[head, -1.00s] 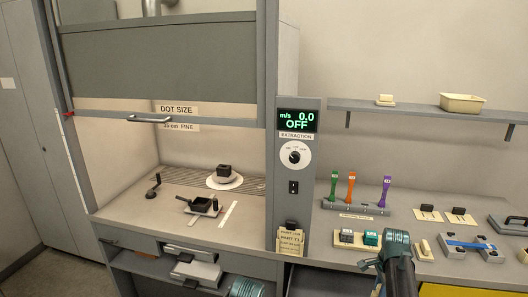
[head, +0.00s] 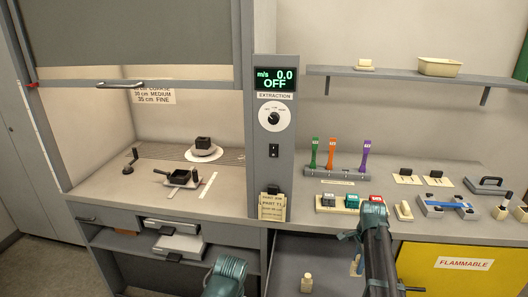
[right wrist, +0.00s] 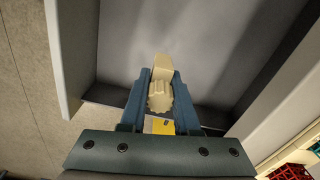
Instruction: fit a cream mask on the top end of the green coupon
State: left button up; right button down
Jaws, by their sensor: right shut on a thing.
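The green coupon (head: 314,152) stands upright in a grey rack (head: 335,172) on the bench, left of an orange and a purple one. Its top end looks bare. My right gripper (head: 356,255) hangs low in front of the bench edge, below and right of the rack. It is shut on a cream piece (right wrist: 160,88) with a ridged end, which looks like a cream mask. The held piece shows only small in the head view (head: 356,267). Part of my left arm shows at the bottom, but its gripper is out of view.
Coloured blocks (head: 352,202) and a cream piece (head: 403,211) lie along the bench front. Another cream piece (head: 307,283) stands in the open space below. A yellow flammable cabinet (head: 455,268) is at right. A shelf (head: 400,75) hangs above the rack.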

jog(key=shift+f+b, duration=5.9)
jog(key=shift+f, duration=0.15)
jog(key=shift+r, duration=0.15)
jog(key=c, duration=0.6)
grip_release()
jog(key=shift+c, duration=0.2)
notch_tip(320, 180, up, 12)
jog(key=p, duration=1.2)
